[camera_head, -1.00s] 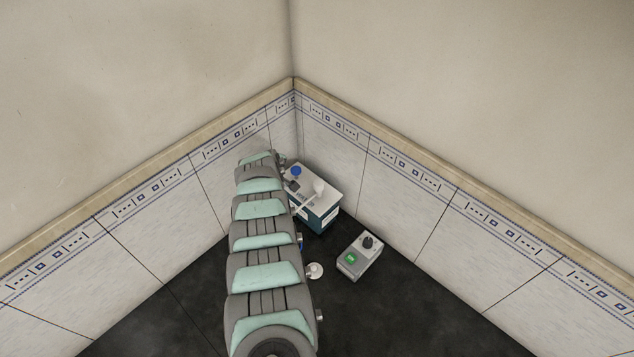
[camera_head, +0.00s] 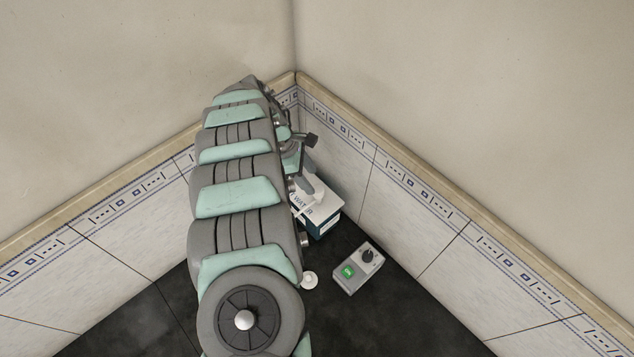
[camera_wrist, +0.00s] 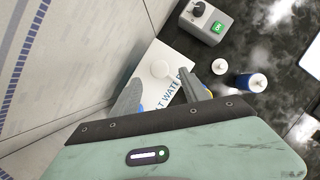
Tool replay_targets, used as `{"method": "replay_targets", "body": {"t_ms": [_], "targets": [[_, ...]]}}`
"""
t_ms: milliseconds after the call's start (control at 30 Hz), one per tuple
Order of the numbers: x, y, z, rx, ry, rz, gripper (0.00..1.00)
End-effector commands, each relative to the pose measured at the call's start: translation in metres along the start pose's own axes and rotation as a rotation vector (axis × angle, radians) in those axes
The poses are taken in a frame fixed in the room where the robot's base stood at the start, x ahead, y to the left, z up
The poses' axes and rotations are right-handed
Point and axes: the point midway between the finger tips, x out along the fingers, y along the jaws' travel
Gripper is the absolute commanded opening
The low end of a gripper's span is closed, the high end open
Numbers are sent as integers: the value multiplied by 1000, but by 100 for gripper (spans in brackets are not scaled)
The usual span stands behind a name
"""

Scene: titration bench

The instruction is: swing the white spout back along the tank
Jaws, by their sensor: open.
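The tank (camera_head: 327,214) is a box with a white, lettered top and dark blue sides, standing in the corner. Its white top also shows in the wrist view (camera_wrist: 157,52). A white rounded piece (camera_wrist: 160,69), seemingly part of the spout, rises from the top between my fingertips in that view. The rest of the spout is hard to tell against the white top. My gripper (camera_wrist: 161,80) is open, its grey fingers apart on either side of the white piece. Whether they touch it cannot be told. In the head view my arm hides the tank's left part.
A small white round piece (camera_head: 309,280) lies on the dark surface. A blue bottle (camera_wrist: 250,82) stands near it. Tiled walls meet close behind the tank.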

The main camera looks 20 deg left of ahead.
Motion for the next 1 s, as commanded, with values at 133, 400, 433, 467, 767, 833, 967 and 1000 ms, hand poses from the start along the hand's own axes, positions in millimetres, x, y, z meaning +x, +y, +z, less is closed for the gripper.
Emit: {"method": "replay_targets", "body": {"t_ms": [133, 400, 433, 467, 767, 833, 967, 1000], "targets": [[23, -1, 0, 2, 1, -3, 53], [49, 0, 0, 0, 1, 1, 53], [51, 0, 0, 0, 1, 2, 53], [53, 0, 0, 1, 0, 2, 53], [57, 0, 0, 1, 0, 2, 53], [57, 1, 0, 1, 0, 2, 53], [56, 1, 0, 1, 0, 2, 44], [56, 1, 0, 1, 0, 2, 41]]}}
